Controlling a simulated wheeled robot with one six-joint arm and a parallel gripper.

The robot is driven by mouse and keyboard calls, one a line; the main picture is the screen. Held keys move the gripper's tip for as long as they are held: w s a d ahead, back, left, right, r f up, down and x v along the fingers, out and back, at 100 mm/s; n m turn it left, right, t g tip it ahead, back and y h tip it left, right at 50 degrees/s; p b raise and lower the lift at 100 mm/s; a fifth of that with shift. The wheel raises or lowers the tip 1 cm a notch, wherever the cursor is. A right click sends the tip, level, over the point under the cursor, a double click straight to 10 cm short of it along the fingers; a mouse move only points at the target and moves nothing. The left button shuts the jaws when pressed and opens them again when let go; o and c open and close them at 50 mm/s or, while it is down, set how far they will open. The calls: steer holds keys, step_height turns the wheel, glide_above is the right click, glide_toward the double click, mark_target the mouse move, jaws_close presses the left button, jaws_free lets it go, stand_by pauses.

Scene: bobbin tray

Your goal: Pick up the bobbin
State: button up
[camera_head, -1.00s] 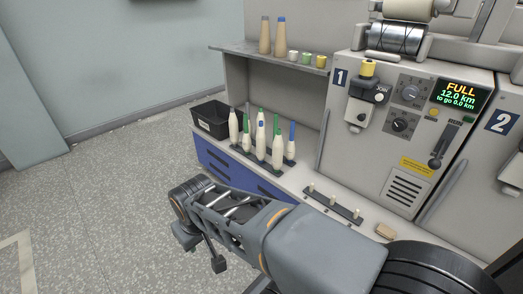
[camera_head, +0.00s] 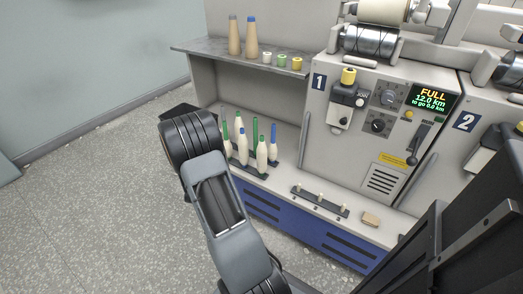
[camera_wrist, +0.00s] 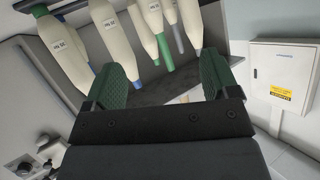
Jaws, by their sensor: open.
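Several cream bobbins with green or blue tips stand upright on a dark peg strip on the bench in the head view, one green-tipped bobbin (camera_head: 261,150) among them; my arm hides part of the group. In the wrist view the bobbins appear upside down along the top, including one with a green tip (camera_wrist: 152,18) and a large one (camera_wrist: 64,52) at left. My gripper (camera_wrist: 160,66) is open and empty, its green-padded fingers spread just short of the bobbins. In the head view my gripper is not visible.
A shelf (camera_head: 205,48) above the bobbins holds two tan cones and several small spools. A strip of short pegs (camera_head: 318,202) and a tan block (camera_head: 371,220) lie on the bench to the right, before machine 1 (camera_head: 350,150).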

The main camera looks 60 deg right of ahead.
mark_target(259, 158)
steer(key=s+d+f+m+g+h+p, duration=0.25)
steer(key=s+d+g+h, duration=0.4)
steer(key=s, duration=0.45)
steer(key=shift+m, duration=0.55)
steer(key=d, duration=0.2)
steer(key=d+b, duration=0.1)
steer(key=d, duration=0.5)
steer(key=shift+s+d+f+b, duration=0.1)
steer(key=shift+s+d+b, duration=0.05)
steer(key=shift+s+b, duration=0.2)
steer(key=shift+w+d+b, duration=0.25)
steer(key=shift+d+b, duration=0.1)
steer(key=shift+d, duration=1.25)
steer(key=shift+w+d+b, duration=0.2)
steer(key=shift+d+b, duration=0.15)
steer(key=shift+d, duration=1.2)
steer(key=shift+c, duration=0.3)
steer(key=c, duration=1)
